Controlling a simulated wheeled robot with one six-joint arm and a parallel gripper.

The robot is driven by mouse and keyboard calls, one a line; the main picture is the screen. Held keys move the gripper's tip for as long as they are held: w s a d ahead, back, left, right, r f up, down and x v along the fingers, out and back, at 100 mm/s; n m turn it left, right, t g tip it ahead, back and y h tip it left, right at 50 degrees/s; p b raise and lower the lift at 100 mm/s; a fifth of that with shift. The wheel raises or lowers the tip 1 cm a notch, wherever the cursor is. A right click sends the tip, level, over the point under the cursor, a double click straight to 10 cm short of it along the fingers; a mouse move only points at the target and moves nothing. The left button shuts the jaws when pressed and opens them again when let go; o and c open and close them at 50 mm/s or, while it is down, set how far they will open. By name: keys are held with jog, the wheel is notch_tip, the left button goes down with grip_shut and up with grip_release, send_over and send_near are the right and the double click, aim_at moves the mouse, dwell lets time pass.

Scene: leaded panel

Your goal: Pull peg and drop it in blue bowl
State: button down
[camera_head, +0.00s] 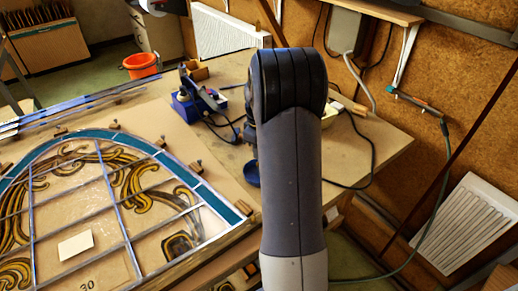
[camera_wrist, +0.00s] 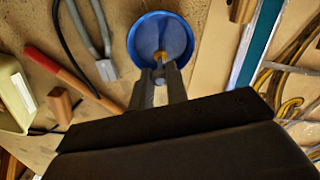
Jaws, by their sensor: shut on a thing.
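In the wrist view the two grey fingers of my gripper (camera_wrist: 158,82) are close together, shut on a small peg (camera_wrist: 160,57). The peg's orange-brown end shows just past the fingertips; the rest is hidden between them. The blue bowl (camera_wrist: 143,40) is beyond the fingertips, and the peg shows against its inside. I cannot tell how high the peg is above the bowl. In the head view the blue bowl (camera_head: 252,173) shows in part at the left edge of my arm, which hides my gripper there.
The leaded panel (camera_head: 118,200) lies on the workbench (camera_head: 350,160) at left, with wooden blocks around its edge. A blue soldering stand (camera_head: 190,107) stands behind the bowl. In the wrist view a red-handled tool (camera_wrist: 62,72), grey cables and a wooden block (camera_wrist: 59,104) lie left of the bowl.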

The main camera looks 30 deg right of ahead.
jog(key=c, duration=1.7)
grip_release()
jog(key=shift+s+a+f, duration=0.1)
jog(key=shift+s+f, duration=0.1)
jog(key=shift+f, duration=0.35)
jog(key=shift+o, duration=0.9)
jog(key=shift+w, duration=0.2)
jog(key=shift+o, duration=1.1)
jog(key=shift+r, duration=0.2)
notch_tip(320, 180, up, 11)
jog(key=b, duration=0.1)
jog(key=shift+f+b, duration=0.15)
jog(key=shift+b, duration=0.15)
jog(key=shift+f, duration=0.1)
notch_tip(320, 180, down, 10)
jog(key=shift+f+p, duration=0.25)
jog(key=shift+p, duration=0.8)
jog(key=shift+w+r+p, duration=0.1)
jog(key=shift+r+p, duration=0.25)
jog(key=shift+r, duration=0.75)
